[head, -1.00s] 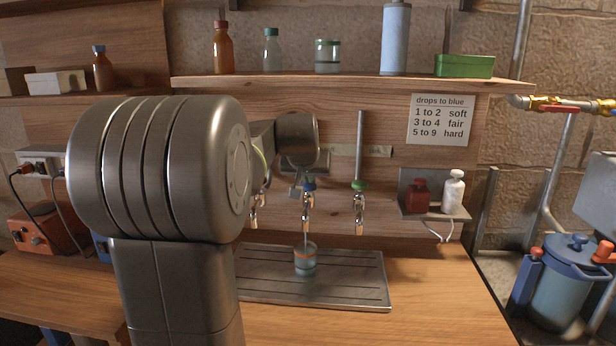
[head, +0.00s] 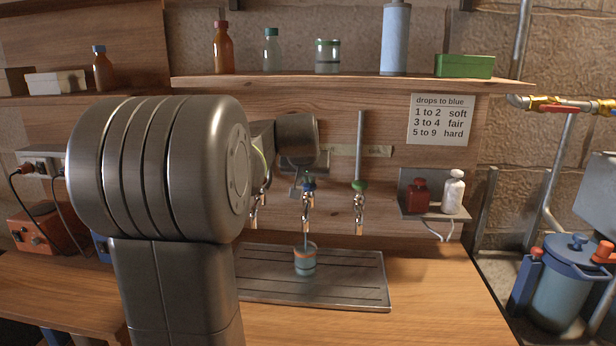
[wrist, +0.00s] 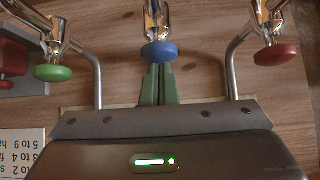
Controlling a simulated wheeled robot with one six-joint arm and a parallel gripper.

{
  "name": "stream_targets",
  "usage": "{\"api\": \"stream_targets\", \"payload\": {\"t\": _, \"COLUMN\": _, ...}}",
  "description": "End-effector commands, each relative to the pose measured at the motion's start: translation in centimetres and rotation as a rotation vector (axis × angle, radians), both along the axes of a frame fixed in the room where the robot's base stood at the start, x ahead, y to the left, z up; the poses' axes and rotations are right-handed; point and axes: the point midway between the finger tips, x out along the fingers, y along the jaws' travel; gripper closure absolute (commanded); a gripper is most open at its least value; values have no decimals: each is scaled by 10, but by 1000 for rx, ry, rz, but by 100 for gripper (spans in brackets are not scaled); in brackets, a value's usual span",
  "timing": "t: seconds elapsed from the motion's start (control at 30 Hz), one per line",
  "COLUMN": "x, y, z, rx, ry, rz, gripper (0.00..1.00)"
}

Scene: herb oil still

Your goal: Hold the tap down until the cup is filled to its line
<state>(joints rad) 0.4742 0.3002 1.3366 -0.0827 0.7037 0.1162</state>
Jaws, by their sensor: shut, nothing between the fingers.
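The blue-topped tap (head: 309,184) is the middle one of three on the wooden back panel. A thin stream seems to fall from it into the cup (head: 305,262) on the drip tray (head: 350,290). The cup is upright, with an orange band near its top and bluish contents; its exact level is unclear. In the wrist view my gripper (wrist: 158,82) has its green fingers shut together, empty, their tips at the blue tap knob (wrist: 159,52) and seemingly touching it. In the head view my arm mostly hides the gripper.
A green-topped tap (head: 359,187) stands to the right; a red-topped tap (wrist: 276,55) shows in the wrist view. A small shelf (head: 433,212) holds a red and a white bottle. Bottles line the upper shelf (head: 350,82). The counter right of the tray is clear.

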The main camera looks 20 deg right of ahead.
Motion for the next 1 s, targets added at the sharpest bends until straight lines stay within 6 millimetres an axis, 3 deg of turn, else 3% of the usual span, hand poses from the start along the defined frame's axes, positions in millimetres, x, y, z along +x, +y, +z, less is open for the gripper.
{"api": "stream_targets", "payload": {"t": 0.03, "x": -3, "y": 2, "z": -17, "rx": 22, "ry": 30, "rz": -1, "gripper": 100}}
{"api": "stream_targets", "payload": {"t": 0.27, "x": -3, "y": 2, "z": -12, "rx": 21, "ry": 29, "rz": -1, "gripper": 100}}
{"api": "stream_targets", "payload": {"t": 0.37, "x": -2, "y": 3, "z": 0, "rx": 19, "ry": 25, "rz": 0, "gripper": 100}}
{"api": "stream_targets", "payload": {"t": 0.6, "x": -4, "y": 8, "z": 47, "rx": 4, "ry": 2, "rz": 4, "gripper": 100}}
{"api": "stream_targets", "payload": {"t": 1.0, "x": -55, "y": 38, "z": 103, "rx": -2, "ry": -4, "rz": 4, "gripper": 100}}
